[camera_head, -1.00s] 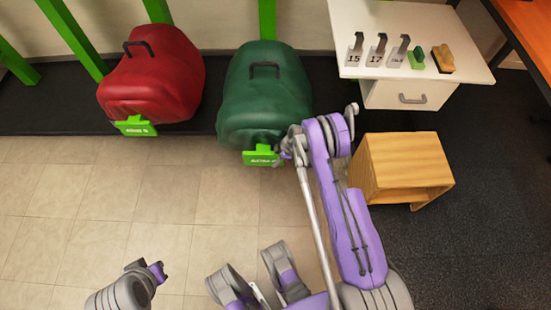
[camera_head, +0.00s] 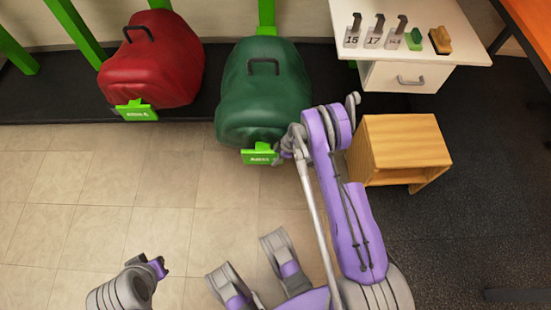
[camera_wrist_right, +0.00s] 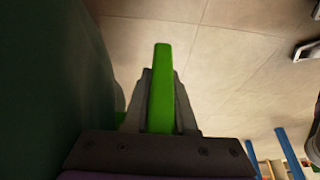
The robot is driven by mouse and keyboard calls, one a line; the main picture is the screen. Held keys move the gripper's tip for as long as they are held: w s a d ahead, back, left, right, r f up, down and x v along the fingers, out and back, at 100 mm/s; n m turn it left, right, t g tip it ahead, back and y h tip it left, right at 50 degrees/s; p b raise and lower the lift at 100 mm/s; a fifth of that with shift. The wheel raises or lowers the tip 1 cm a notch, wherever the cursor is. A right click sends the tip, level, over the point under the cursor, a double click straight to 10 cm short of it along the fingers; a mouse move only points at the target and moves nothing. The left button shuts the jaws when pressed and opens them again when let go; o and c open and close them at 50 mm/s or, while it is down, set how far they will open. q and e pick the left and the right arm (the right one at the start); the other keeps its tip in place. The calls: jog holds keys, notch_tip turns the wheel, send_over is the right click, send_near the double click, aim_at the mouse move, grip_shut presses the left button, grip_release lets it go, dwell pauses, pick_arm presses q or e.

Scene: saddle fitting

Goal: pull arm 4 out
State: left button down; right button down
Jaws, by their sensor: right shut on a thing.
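A dark green covered saddle (camera_head: 262,95) sits on a rack arm, with a green label plate (camera_head: 262,157) at its front end. My right gripper (camera_head: 286,152) is at the right side of this plate. In the right wrist view, its two grey fingers (camera_wrist_right: 160,95) are shut on the plate, which shows edge-on as a green bar (camera_wrist_right: 162,60). The plate's lettering is too small to read, so I cannot tell the arm's number. My left gripper (camera_head: 157,267) is at the lower left, away from everything; its jaws are unclear.
A red covered saddle (camera_head: 152,65) with its own green plate (camera_head: 136,111) is to the left. A wooden stool (camera_head: 398,145) stands close right of my right arm. A white cabinet (camera_head: 445,40) bearing small tools is behind it. The tiled floor in front is clear.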

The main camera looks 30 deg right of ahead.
jog(key=c, duration=0.7)
grip_release()
jog(key=shift+r, duration=0.1)
jog(key=p+v, duration=0.2)
jog(key=v, duration=0.8)
jog(key=shift+s+d+r, duration=0.1)
jog(key=shift+d+r, duration=0.1)
jog(key=shift+r, duration=0.05)
